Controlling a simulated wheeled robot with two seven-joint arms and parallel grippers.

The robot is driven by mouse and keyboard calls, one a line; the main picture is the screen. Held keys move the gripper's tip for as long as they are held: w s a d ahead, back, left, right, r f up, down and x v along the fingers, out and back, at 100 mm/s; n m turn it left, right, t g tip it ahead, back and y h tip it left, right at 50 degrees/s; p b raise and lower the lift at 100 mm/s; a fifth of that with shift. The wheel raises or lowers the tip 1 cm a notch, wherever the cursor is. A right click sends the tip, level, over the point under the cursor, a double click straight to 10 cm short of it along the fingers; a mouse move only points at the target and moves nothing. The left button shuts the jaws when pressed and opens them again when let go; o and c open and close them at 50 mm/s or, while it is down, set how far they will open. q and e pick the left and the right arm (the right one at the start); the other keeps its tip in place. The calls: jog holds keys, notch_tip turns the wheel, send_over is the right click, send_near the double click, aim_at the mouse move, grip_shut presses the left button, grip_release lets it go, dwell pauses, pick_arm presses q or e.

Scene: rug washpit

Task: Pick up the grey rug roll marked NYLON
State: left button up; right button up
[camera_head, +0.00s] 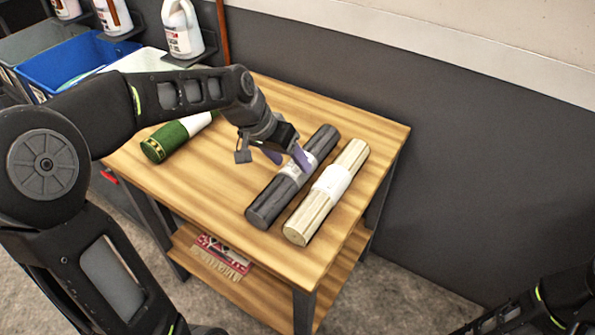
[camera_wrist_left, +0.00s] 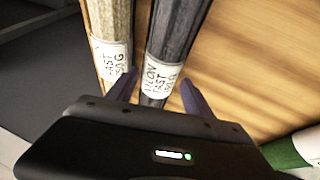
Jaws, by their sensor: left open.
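The dark grey rug roll (camera_head: 267,206) lies on the wooden table with a white paper band around its middle. In the left wrist view the grey roll (camera_wrist_left: 178,30) has a band reading NYLON. My left gripper (camera_head: 287,157) is open over the band. In the wrist view its fingers (camera_wrist_left: 157,91) appear one on each side of the roll. I cannot tell whether they touch it. The roll is not held. My right gripper is out of view; only part of that arm shows at the lower right.
A cream roll (camera_head: 308,219) lies parallel, close beside the grey one. A green and white roll (camera_head: 166,141) lies on the table's left side. Bare table (camera_head: 210,180) lies between. A blue bin (camera_head: 62,66) and bottles (camera_head: 182,30) stand at the upper left. A dark wall (camera_head: 460,130) runs behind.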

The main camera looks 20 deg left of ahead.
aim_at(293, 165)
pick_arm(q)
jog(key=x, duration=0.3)
jog(key=shift+f, duration=0.3)
jog(key=shift+c, duration=0.3)
grip_shut()
dwell(0.5)
jog(key=shift+w, duration=0.1)
